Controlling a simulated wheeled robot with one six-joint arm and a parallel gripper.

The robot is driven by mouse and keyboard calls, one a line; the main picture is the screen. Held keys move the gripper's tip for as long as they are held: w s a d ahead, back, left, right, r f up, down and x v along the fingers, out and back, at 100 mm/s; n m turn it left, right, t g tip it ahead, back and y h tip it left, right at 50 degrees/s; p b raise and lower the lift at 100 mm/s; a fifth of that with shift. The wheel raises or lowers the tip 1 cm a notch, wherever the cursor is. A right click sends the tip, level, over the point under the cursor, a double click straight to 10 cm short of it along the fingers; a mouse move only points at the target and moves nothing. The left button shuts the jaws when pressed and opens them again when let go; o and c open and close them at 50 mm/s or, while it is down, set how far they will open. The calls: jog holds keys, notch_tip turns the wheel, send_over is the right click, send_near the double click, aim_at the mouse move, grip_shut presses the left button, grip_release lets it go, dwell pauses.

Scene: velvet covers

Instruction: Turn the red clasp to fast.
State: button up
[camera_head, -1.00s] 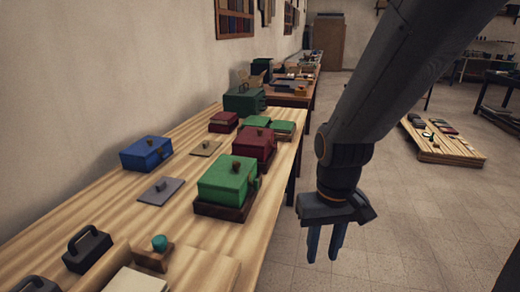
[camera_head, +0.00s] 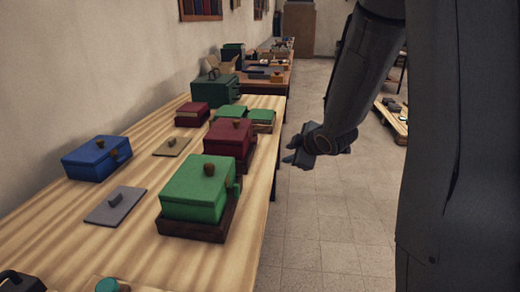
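A dark red box (camera_head: 229,142) with a brown knob on its lid sits on a dark tray on the wooden table, behind the green box. A small dark piece shows on its right side, but I cannot tell whether it is the clasp or how it is turned. A smaller dark red box (camera_head: 192,115) stands farther back to the left. My gripper (camera_head: 290,160) hangs over the floor, right of the table edge, apart from the boxes. Its fingers point left toward the table. They are too small and overlapped to show their opening.
A green box (camera_head: 197,188) on a dark tray stands in front, with a blue box (camera_head: 97,157) to the left. The floor (camera_head: 322,215) right of the table is open.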

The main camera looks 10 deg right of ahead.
aim_at(255, 141)
jog(key=w+a+n+y+b, duration=0.1)
jog(key=w+a+n+y, duration=0.1)
jog(key=n+y, duration=0.2)
jog(key=w+a+n+t+y+b, duration=0.1)
jog(key=w+a+n+y, duration=0.2)
jog(key=n+y, duration=0.1)
jog(key=w+a+r+n+t+y+b, duration=0.1)
jog(key=w+a+n+y+b, duration=0.1)
jog(key=n, duration=0.4)
jog(key=shift+w+a+y, duration=0.25)
jog(key=shift+a+y, duration=0.25)
jog(key=shift+y, duration=0.4)
jog(key=shift+c, duration=0.2)
grip_shut()
